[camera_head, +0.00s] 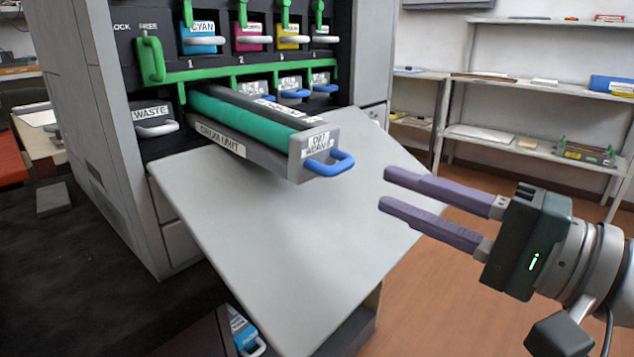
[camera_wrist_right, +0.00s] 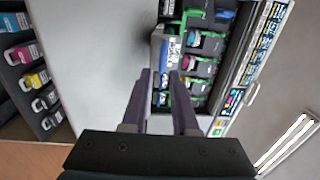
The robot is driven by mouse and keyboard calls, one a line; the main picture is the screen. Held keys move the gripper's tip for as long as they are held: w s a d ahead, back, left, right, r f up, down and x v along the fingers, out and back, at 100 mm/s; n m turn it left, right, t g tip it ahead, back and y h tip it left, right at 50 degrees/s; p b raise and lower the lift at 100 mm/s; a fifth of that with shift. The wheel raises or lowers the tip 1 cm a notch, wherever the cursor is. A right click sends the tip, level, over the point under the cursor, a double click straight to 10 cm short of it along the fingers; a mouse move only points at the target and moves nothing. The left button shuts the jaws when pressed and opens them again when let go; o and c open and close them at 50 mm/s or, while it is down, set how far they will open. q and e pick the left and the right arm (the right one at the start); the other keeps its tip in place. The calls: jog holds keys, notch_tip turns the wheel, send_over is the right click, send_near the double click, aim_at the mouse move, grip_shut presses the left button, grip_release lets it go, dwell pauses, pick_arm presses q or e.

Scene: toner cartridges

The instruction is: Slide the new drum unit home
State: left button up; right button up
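The drum unit (camera_head: 250,118) has a green roller and a grey tray with a label reading DRUM UNIT. It sticks well out of its slot in the printer, over the grey open front flap (camera_head: 300,235). Its blue loop handle (camera_head: 330,164) faces the right gripper. My right gripper (camera_head: 386,189) is open and empty, its two purple fingers apart, to the right of the handle and not touching it. The right fingers also show in the wrist view (camera_wrist_right: 160,76), pointing towards the printer. My left gripper is not in view.
A green lock bar (camera_head: 150,60) with a handle runs above the drum slots. Toner cartridges, such as the cyan one (camera_head: 203,38), sit above it. Blue-handled units (camera_head: 292,88) fill the neighbouring slots. A waste box (camera_head: 152,120) is at left. Shelves (camera_head: 540,140) stand behind at right.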

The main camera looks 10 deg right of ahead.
aim_at(345, 164)
jog(key=x, duration=0.4)
jog(key=b+x, duration=0.1)
jog(key=x, duration=0.2)
jog(key=shift+w+a+r, duration=0.2)
jog(key=shift+w+r, duration=0.05)
jog(key=shift+w, duration=0.05)
grip_shut()
dwell(1.3)
jog(key=shift+r, duration=0.25)
